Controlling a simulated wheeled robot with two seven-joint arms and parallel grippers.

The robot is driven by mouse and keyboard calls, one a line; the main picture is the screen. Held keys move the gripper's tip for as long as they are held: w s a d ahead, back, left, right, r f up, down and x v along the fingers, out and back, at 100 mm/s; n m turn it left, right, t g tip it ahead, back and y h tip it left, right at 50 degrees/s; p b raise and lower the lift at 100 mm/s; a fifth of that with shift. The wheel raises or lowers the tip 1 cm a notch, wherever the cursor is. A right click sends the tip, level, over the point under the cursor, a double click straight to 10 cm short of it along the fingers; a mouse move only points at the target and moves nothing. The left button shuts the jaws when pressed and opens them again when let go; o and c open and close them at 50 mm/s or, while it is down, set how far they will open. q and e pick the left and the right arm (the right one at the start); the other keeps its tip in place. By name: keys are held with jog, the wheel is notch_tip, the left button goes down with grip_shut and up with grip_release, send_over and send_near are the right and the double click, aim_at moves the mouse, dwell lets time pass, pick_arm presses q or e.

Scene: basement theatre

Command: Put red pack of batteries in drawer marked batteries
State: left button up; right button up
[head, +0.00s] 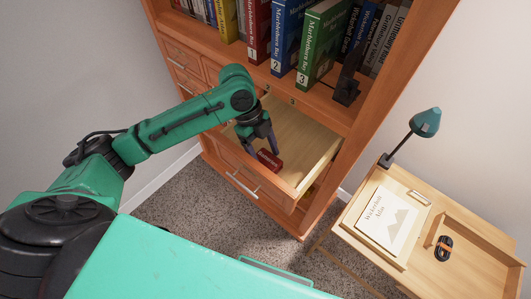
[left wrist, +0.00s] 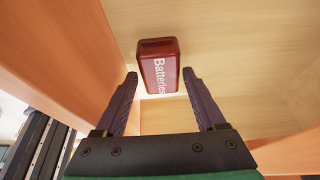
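The red pack of batteries (head: 269,159), marked "Batteries", is inside the open drawer (head: 305,135) near its front wall. In the left wrist view the red pack (left wrist: 158,66) shows against the pale wooden drawer bottom (left wrist: 235,60). My left gripper (head: 263,151) reaches down into the drawer at the pack. Its two fingers are spread, with clear gaps to both sides of the pack in the left wrist view (left wrist: 160,74). I cannot tell whether the pack fully rests on the bottom. No drawer label is readable. My right gripper is not in view.
The wooden cabinet has shut drawers (head: 185,55) at the left and a shelf of binders (head: 290,35) above. A small desk (head: 440,265) at the right holds a teal lamp (head: 425,122), a book (head: 387,218) and a dark object (head: 443,248). Carpet lies below.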

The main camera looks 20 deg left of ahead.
pick_arm(q)
jog(key=b+v, duration=0.2)
jog(key=v, duration=1)
jog(key=shift+a, duration=0.1)
